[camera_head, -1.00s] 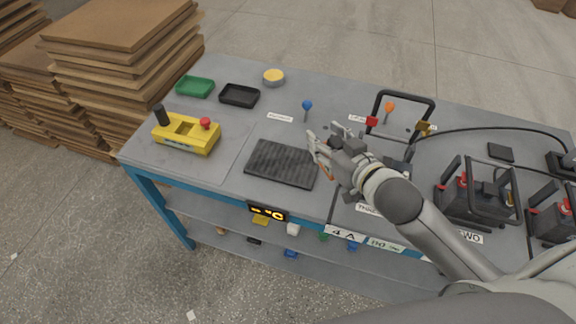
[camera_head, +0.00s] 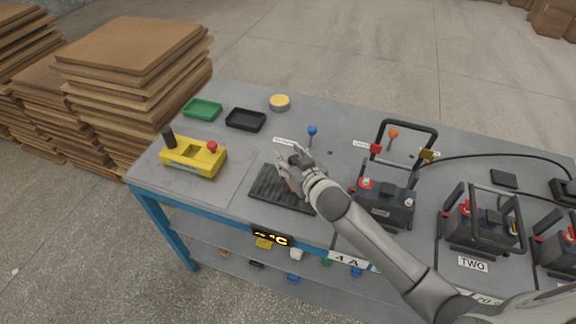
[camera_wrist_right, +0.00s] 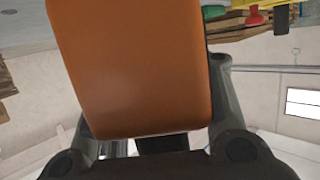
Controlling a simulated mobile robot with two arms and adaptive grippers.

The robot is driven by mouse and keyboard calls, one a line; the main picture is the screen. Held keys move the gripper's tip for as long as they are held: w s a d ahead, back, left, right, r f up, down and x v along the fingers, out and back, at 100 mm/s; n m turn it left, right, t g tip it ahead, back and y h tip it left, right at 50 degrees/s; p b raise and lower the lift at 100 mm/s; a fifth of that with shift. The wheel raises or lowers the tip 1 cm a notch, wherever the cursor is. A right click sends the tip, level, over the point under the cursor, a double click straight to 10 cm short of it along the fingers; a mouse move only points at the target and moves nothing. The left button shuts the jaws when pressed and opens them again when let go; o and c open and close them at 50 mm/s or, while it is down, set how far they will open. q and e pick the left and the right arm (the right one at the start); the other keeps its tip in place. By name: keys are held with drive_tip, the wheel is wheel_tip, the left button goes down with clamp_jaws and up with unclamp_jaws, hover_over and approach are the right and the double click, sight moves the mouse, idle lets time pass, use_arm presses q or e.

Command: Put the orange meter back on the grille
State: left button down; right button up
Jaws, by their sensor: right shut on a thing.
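The orange meter (camera_wrist_right: 130,65) fills the middle of the right wrist view, held between the fingers of my right gripper. In the head view my right gripper (camera_head: 284,174) is over the black ribbed grille (camera_head: 268,188), which lies on the grey bench. Only a sliver of orange shows at the fingers there; the gripper and wrist hide the rest. I cannot tell whether the meter touches the grille. The grille's left and front parts are visible. My left gripper is not in view.
A yellow control box (camera_head: 192,157) stands left of the grille. Green (camera_head: 203,108) and black (camera_head: 246,119) trays and a yellow round tin (camera_head: 280,102) lie behind. Batteries with black frames, such as one (camera_head: 383,204), stand at right. A lit display (camera_head: 271,236) is on the bench's front edge.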

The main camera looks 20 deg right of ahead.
drive_tip(key=shift+w+a+f, duration=0.25)
drive_tip(key=shift+w+f, duration=0.1)
drive_tip(key=shift+f, duration=1.5)
drive_tip(key=shift+s, duration=0.1)
drive_tip(key=shift+f, duration=0.15)
drive_tip(key=o, duration=1.3)
drive_tip(key=shift+c, duration=0.2)
drive_tip(key=shift+r, duration=0.2)
drive_tip(key=shift+s+d, duration=0.1)
drive_tip(key=shift+s, duration=0.15)
drive_tip(key=v, duration=1.1)
drive_tip(key=shift+s+r, duration=0.15)
drive_tip(key=shift+s, duration=0.05)
